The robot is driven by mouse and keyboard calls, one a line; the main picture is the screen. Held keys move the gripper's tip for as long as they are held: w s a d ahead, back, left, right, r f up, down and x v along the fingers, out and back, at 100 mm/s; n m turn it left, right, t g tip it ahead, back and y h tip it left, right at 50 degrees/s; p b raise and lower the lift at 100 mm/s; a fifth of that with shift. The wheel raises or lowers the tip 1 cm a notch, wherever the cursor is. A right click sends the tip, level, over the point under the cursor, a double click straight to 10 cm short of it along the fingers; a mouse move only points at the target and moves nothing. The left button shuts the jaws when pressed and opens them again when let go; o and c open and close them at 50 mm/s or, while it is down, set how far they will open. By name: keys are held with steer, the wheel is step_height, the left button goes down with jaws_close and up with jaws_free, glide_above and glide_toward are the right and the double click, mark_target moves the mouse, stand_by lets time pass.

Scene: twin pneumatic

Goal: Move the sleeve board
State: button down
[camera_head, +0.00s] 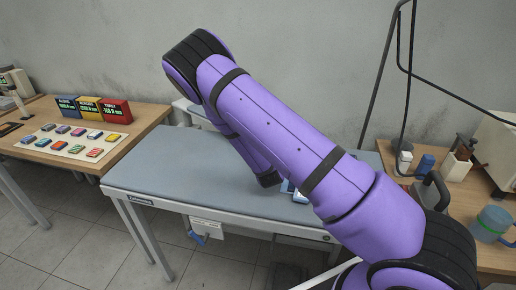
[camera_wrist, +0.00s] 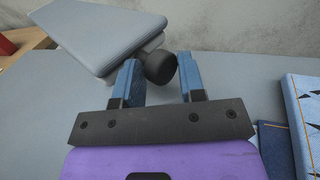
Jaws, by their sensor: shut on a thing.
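The sleeve board (camera_wrist: 100,28) is a grey padded board at the upper left of the wrist view. A dark round knob (camera_wrist: 160,66) shows at its near end, above the grey table top. My gripper (camera_wrist: 162,78) has its two blue fingers on either side of this knob and is shut on it. In the head view a small pale part of the sleeve board (camera_head: 187,107) shows at the back of the padded table (camera_head: 165,165); my purple arm hides the rest, and the gripper there.
Blue patterned folded cloths or books (camera_wrist: 303,115) lie right of my gripper. A wooden table (camera_head: 60,108) with coloured blocks and display boxes stands left. A right-hand bench (camera_head: 490,255) holds a jug and boxes; black cables hang above it. The padded table's left half is clear.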

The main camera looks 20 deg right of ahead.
steer(key=w+d+n+y, duration=0.1)
steer(key=w+d, duration=0.1)
steer(key=w+d+n+y, duration=0.1)
steer(key=w+d+y, duration=0.1)
steer(key=shift+w+d+r+t, duration=0.15)
steer(key=shift+w+d+t, duration=0.05)
steer(key=shift+d+t, duration=0.2)
steer(key=shift+w+d+n+y, duration=0.3)
steer(key=shift+w+d+y, duration=0.2)
steer(key=shift+w+d, duration=0.45)
steer(key=shift+w+d+n+y, duration=0.3)
steer(key=shift+w+d+y, duration=0.3)
steer(key=shift+d, duration=0.6)
steer(key=w+d+n+y, duration=0.2)
steer(key=w+d+y, duration=0.1)
steer(key=w+d, duration=0.3)
steer(key=shift+w+d, duration=0.4)
steer(key=shift+w, duration=0.35)
steer(key=shift+y, duration=0.3)
steer(key=c, duration=0.8)
jaws_free()
steer(key=shift+o, duration=0.3)
steer(key=shift+h, duration=0.4)
steer(key=s+d, duration=0.1)
steer(key=s, duration=0.6)
steer(key=s+d, duration=0.1)
steer(key=s, duration=0.3)
steer(key=shift+s+d, duration=0.15)
steer(key=shift+d, duration=0.15)
